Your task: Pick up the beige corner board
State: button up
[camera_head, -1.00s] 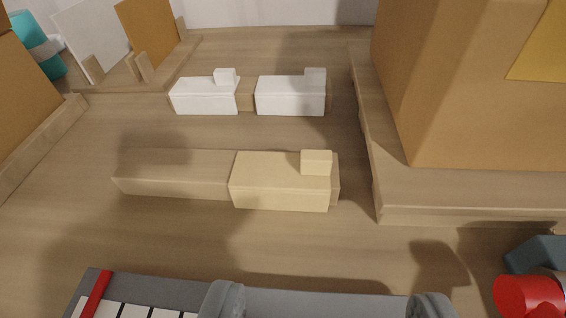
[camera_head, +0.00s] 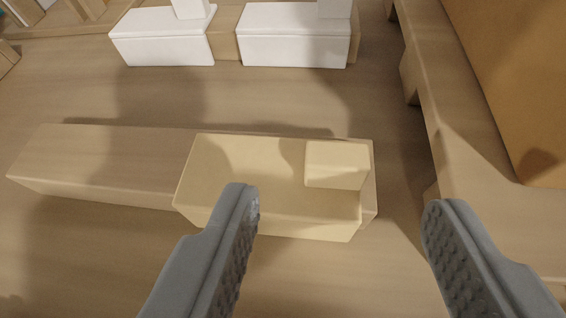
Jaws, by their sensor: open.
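The beige corner board (camera_head: 250,180) is a pale yellow block with a small raised block (camera_head: 336,164) at its right end. It sits on the right part of a long wooden bar (camera_head: 105,160) on the wooden surface. My gripper (camera_head: 340,205) is open and empty, its fingers pointing away from the camera. The left finger overlaps the board's front face in the picture. I cannot tell the exact gap between fingers and board.
Two white boards (camera_head: 160,36) (camera_head: 294,36) of similar shape sit on another bar behind. A wooden pallet (camera_head: 465,160) with a large cardboard box (camera_head: 520,80) stands close on the right. Wooden surface (camera_head: 260,98) is clear between the two bars.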

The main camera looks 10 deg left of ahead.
aim_at(339, 163)
jog(key=x, duration=0.4)
jog(key=shift+w+d+f, duration=0.1)
jog(key=shift+w, duration=0.2)
jog(key=c, duration=1)
jog(key=shift+c, duration=0.2)
